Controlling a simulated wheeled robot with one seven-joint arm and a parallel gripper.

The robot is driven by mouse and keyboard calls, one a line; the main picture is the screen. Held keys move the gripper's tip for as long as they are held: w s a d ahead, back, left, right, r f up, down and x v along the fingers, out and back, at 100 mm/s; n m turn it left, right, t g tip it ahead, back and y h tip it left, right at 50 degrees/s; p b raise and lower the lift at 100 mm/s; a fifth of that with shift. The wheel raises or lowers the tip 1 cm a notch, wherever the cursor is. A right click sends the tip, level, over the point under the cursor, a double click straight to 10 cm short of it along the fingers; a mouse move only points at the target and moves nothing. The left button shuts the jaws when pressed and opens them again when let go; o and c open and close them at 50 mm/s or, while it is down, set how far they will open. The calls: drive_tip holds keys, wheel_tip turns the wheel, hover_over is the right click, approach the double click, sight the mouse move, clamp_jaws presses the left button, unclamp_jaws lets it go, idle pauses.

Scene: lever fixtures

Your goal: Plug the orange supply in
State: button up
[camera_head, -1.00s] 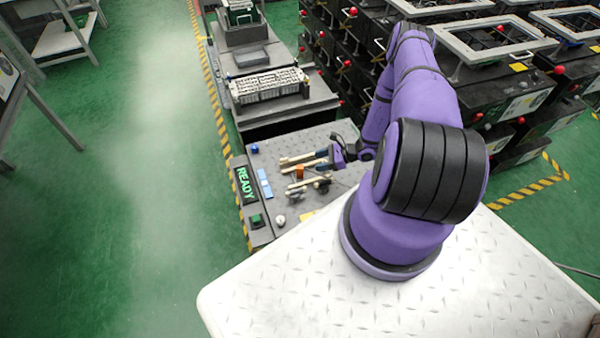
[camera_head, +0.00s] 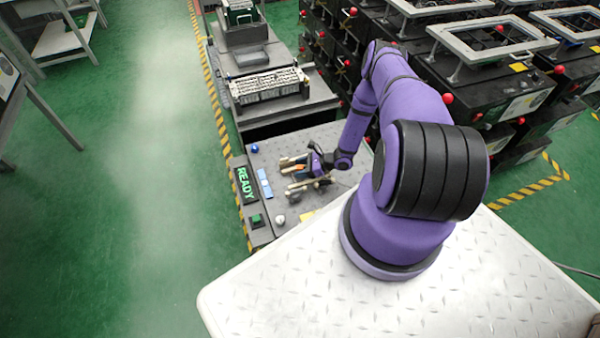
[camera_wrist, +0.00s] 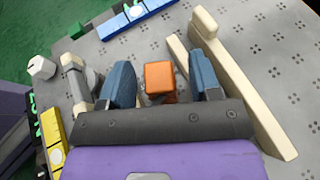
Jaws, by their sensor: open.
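The orange supply (camera_wrist: 159,76) shows in the wrist view as a small orange block between the two blue fingers of my gripper (camera_wrist: 162,84). A gap shows on each side of the block, and the fingers are open around it. Its lower part is partly hidden by my gripper body. In the head view only a small bit of the orange block (camera_head: 299,167) shows beside my gripper (camera_head: 308,164), among cream bars. I cannot make out a socket for it.
A long cream bar (camera_wrist: 243,83) stands right of my fingers, and a cream lever fixture (camera_wrist: 76,82) stands left. A white knob (camera_wrist: 41,67), a blue strip (camera_wrist: 135,17) and a yellow strip (camera_wrist: 54,130) lie beyond. A READY sign (camera_head: 244,186) edges the grey perforated table (camera_head: 330,203).

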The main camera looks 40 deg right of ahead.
drive_tip(key=shift+x, duration=1.05)
clamp_jaws()
